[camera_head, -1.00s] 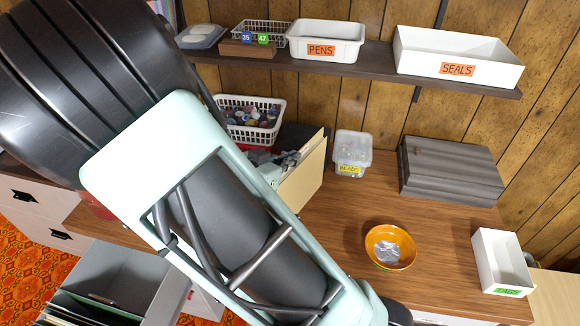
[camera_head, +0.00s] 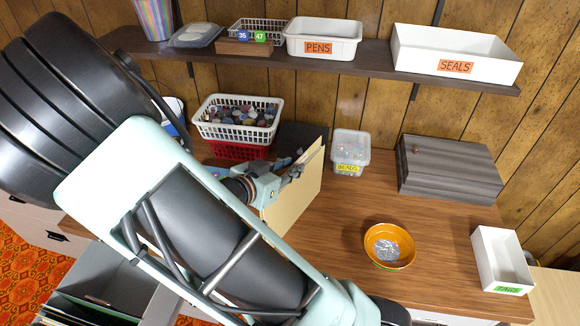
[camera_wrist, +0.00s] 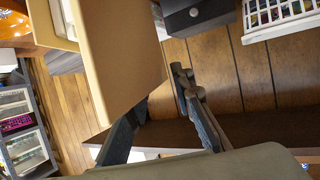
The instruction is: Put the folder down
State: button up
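The folder (camera_head: 300,187) is a tan, flat, upright panel above the wooden desk in the head view, left of the beads box. In the wrist view the folder (camera_wrist: 125,55) fills the upper left. My gripper (camera_head: 287,177) is at the folder's upper left side, with its fingers angled toward the panel. In the wrist view my gripper (camera_wrist: 160,100) shows one finger partly hidden behind the folder and the other beside its edge. It appears shut on the folder. Whether the folder's lower edge touches the desk is hidden by my arm.
The desk (camera_head: 350,215) is clear between the folder and an orange bowl (camera_head: 389,246). Behind stand a beads box (camera_head: 351,153), a grey wooden box (camera_head: 450,168) and stacked baskets (camera_head: 237,120). A tags tray (camera_head: 502,260) is at right; a shelf (camera_head: 385,68) runs above.

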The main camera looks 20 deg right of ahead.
jog(key=shift+a+r, duration=0.15)
jog(key=shift+r, duration=0.1)
jog(key=p+v, duration=0.1)
jog(key=v, duration=1)
jog(key=shift+s+a+p, duration=0.25)
jog(key=shift+s+p, duration=0.05)
jog(key=shift+p, duration=0.1)
jog(key=shift+w, duration=0.1)
